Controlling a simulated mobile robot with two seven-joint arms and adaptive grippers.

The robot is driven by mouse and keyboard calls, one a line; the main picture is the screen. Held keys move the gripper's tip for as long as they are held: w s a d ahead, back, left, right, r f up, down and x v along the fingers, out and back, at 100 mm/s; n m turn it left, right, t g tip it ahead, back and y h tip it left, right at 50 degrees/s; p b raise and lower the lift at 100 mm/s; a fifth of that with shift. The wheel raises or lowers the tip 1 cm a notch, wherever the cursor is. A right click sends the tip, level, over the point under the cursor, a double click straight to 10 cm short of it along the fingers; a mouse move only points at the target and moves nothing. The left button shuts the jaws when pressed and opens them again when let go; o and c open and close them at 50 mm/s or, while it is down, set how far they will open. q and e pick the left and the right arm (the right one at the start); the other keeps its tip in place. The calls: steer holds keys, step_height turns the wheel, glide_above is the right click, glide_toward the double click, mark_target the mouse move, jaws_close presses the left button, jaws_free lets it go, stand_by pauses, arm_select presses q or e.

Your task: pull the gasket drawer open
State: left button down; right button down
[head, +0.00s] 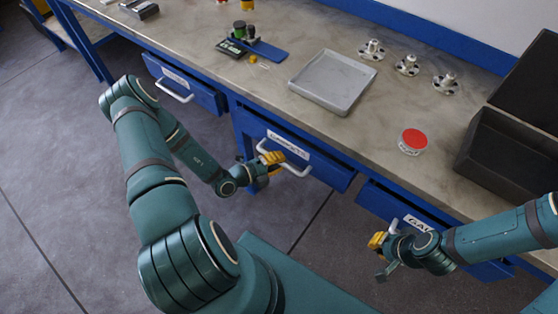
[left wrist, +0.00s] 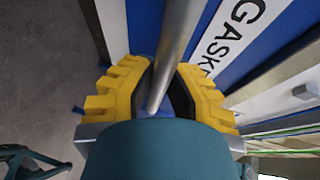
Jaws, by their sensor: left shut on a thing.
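The gasket drawer (head: 333,176) has a blue front under the bench top, with a white label and a pale bar handle (head: 297,173). Its front sits close under the bench edge, and I see no clear gap into it. My left gripper (head: 271,158) is shut on the handle near its left end. In the left wrist view the grey handle bar (left wrist: 178,40) passes between the yellow fingers, and the label (left wrist: 232,35) reads "GASK". My right gripper (head: 378,254) is by the right-hand drawer; its finger gap is unclear.
A left drawer (head: 204,96) and a right drawer (head: 372,199) flank the gasket drawer. On the bench top (head: 225,72) are a grey tray (head: 333,82), several flanged parts (head: 407,66), a red-topped round tin (head: 413,141) and a dark open box (head: 500,150). The floor in front is clear.

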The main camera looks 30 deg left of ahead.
arm_select(q)
steer(key=s+a+p, duration=0.1)
steer(key=s+p, duration=0.1)
steer(key=s, duration=2.2)
steer(key=shift+a, duration=0.4)
steer(key=shift+s, duration=0.1)
steer(key=c, duration=0.9)
jaws_free()
steer(key=shift+c, duration=0.2)
steer(key=v, duration=1.2)
steer(key=shift+a, duration=0.1)
